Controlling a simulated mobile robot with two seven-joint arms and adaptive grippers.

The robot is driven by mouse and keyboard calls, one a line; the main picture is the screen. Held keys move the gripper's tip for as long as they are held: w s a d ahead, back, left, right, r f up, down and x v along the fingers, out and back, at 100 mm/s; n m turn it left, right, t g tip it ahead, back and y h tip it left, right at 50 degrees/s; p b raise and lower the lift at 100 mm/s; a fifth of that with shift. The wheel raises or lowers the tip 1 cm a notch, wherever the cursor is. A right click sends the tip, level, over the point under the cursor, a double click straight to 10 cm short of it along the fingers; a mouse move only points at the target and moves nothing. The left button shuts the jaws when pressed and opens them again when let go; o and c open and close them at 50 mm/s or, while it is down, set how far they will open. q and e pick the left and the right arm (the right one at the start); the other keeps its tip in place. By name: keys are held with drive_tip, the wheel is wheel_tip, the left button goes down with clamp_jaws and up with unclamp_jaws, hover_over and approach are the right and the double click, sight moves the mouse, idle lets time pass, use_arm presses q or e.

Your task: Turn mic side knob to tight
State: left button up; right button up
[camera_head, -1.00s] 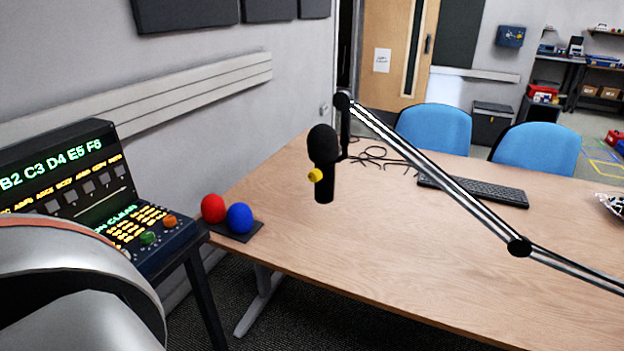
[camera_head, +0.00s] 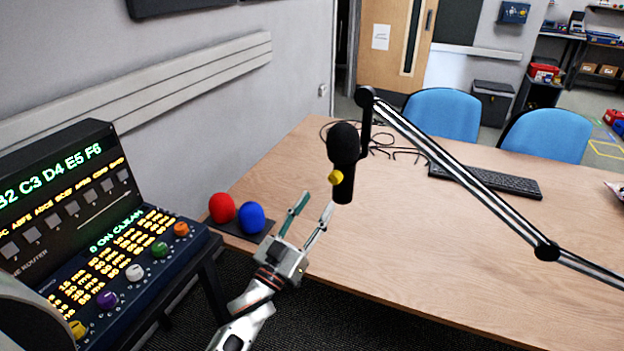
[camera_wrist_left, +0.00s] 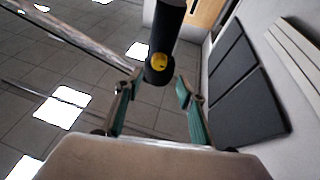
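The black microphone (camera_head: 344,150) hangs from a boom arm above the wooden table. Its yellow side knob (camera_head: 336,177) faces my side, low on the body. My left gripper (camera_head: 312,205) is open and empty, below and to the left of the microphone, with its fingers pointing up toward it. In the left wrist view the yellow knob (camera_wrist_left: 159,61) shows on the dark microphone end, beyond and above the gap between the open fingers (camera_wrist_left: 155,92). The fingers do not appear to touch the knob. My right gripper is in neither view.
The boom arm (camera_head: 455,170) slants down to the right across the table (camera_head: 420,260). A red ball (camera_head: 221,208) and a blue ball (camera_head: 251,217) sit on a dark pad left of the microphone. A control console (camera_head: 75,225) stands at the left.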

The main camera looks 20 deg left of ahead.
sight(333, 180)
use_arm(q)
drive_tip(key=x, duration=0.7)
drive_tip(key=shift+w+d+p, duration=0.15)
drive_tip(key=shift+p, duration=0.15)
drive_tip(key=c, duration=1.1)
